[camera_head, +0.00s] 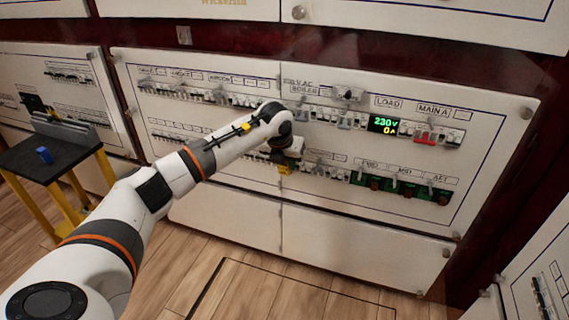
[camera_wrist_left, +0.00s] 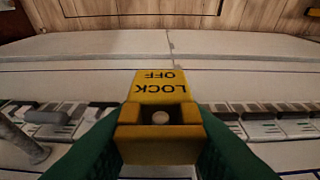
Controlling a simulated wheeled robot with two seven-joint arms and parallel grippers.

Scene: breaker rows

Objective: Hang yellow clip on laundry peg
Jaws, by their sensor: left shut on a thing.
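My left gripper (camera_head: 288,160) is at the lower breaker row of the middle panel, shut on the yellow clip (camera_head: 285,169). A grey peg (camera_wrist_left: 37,153) sticks out at the lower left of that view. I cannot tell which peg is the laundry one, as the small labels are unreadable. My right gripper is not in view.
The white breaker panel (camera_head: 355,240) has upper and lower switch rows, with a lit display (camera_head: 383,125) and a red switch (camera_head: 425,137) at right. The wooden floor (camera_head: 265,290) is clear.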

